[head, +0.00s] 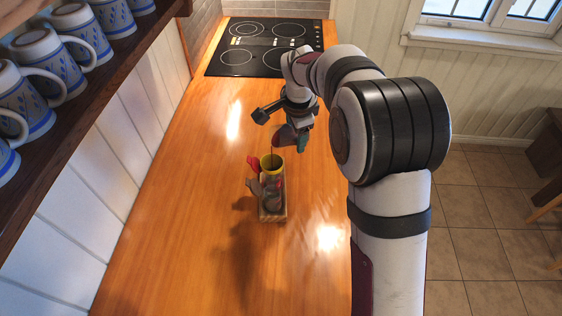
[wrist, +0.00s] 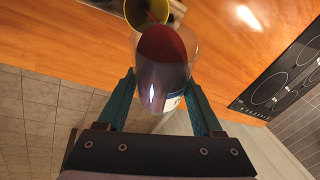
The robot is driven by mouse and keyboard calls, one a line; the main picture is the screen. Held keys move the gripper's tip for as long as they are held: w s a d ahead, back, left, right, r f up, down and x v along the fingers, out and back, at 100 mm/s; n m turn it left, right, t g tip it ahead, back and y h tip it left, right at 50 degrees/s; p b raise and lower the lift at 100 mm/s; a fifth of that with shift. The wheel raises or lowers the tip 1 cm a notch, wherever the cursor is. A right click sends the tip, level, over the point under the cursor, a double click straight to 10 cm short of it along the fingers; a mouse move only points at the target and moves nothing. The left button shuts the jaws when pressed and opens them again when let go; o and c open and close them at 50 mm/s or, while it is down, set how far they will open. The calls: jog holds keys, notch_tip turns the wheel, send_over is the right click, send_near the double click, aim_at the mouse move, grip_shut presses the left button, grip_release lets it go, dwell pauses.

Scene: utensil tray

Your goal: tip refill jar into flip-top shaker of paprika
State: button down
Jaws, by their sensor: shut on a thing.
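My gripper (head: 297,137) is shut on a clear refill jar (wrist: 155,88) with dark red powder inside and a white and blue label, held between the teal fingers in the wrist view (wrist: 161,82). In the head view the jar (head: 284,136) is tipped, its mouth toward the left. The yellow shaker (head: 271,164) stands below and left of it with its round top open. A thin reddish line runs down from the jar mouth to the shaker opening. The shaker opening also shows beyond the jar in the wrist view (wrist: 143,8). A red flap (head: 254,163) sits left of the opening.
A small wooden tray (head: 273,217) holds the shaker and other items, including a glass container (head: 272,196). A black cooktop (head: 265,49) lies at the far end. A shelf of blue-patterned mugs (head: 78,22) runs along the left. The counter around the tray is clear.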

jog(key=shift+s+a+r+t+h, duration=0.1)
jog(key=shift+a+r+t+h, duration=0.15)
jog(key=shift+r+t+h, duration=0.75)
dwell(7.0)
